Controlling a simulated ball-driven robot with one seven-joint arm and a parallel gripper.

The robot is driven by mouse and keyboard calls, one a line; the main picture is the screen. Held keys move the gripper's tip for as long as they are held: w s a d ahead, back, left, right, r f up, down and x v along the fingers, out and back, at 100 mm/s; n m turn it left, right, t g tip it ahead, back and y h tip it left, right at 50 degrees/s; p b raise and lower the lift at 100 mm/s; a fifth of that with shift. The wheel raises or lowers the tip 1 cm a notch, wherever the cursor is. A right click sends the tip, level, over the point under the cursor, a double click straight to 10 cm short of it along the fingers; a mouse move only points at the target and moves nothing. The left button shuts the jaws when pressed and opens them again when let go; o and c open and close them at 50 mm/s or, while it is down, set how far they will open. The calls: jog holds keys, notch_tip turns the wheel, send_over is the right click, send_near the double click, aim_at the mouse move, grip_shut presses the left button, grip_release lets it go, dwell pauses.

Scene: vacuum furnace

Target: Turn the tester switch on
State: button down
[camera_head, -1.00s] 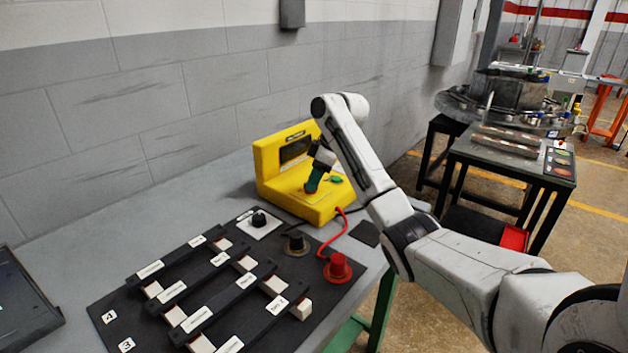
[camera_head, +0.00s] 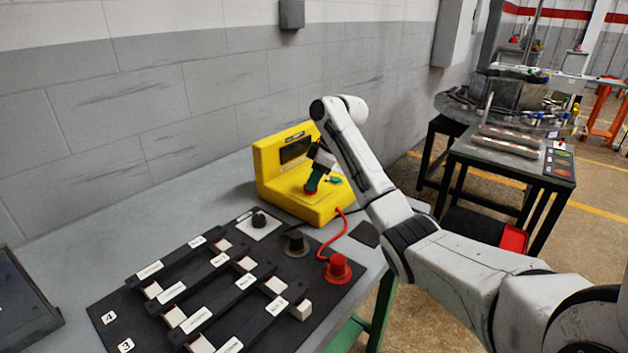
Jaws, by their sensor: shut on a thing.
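The yellow tester (camera_head: 275,183) stands on the grey bench in the middle of the view, with a dark display (camera_head: 296,149) on its upright back. My gripper (camera_head: 311,188) reaches down onto the tester's sloping front face, and its green fingers are shut on the tester switch. The fingers hide nearly all of the switch; only a small reddish bit shows at their tips. Its setting cannot be seen. A small green part (camera_head: 335,180) sits on the face just right of my gripper.
A red lead (camera_head: 330,238) runs from the tester to a red terminal (camera_head: 338,268). A black terminal (camera_head: 295,243) and a black probe on a white plate (camera_head: 259,222) stand nearby. Black bars with white blocks (camera_head: 215,290) fill the front mat. A dark tray (camera_head: 22,305) lies far left.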

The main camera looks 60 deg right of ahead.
jog(key=shift+a+r+p, duration=0.1)
jog(key=shift+p, duration=0.4)
jog(key=m+p, duration=0.2)
jog(key=shift+a+r+h+p, duration=0.1)
jog(key=shift+h+p, duration=0.25)
jog(key=shift+h, duration=0.05)
jog(key=m+h+p, duration=0.1)
jog(key=m+p, duration=0.2)
jog(key=p, duration=0.1)
jog(key=shift+a+m, duration=0.15)
jog(key=shift+m, duration=0.25)
jog(key=m+h+p, duration=0.1)
jog(key=m+p, duration=0.2)
jog(key=shift+a+h, duration=0.15)
jog(key=shift+h, duration=0.15)
jog(key=shift+w+f+m+g+h+p, duration=0.15)
jog(key=shift+m+g+h+p, duration=0.3)
jog(key=shift+m+p, duration=0.8)
jog(key=shift+m+b, duration=0.3)
jog(key=shift+m, duration=0.05)
jog(key=c, duration=1.2)
grip_release()
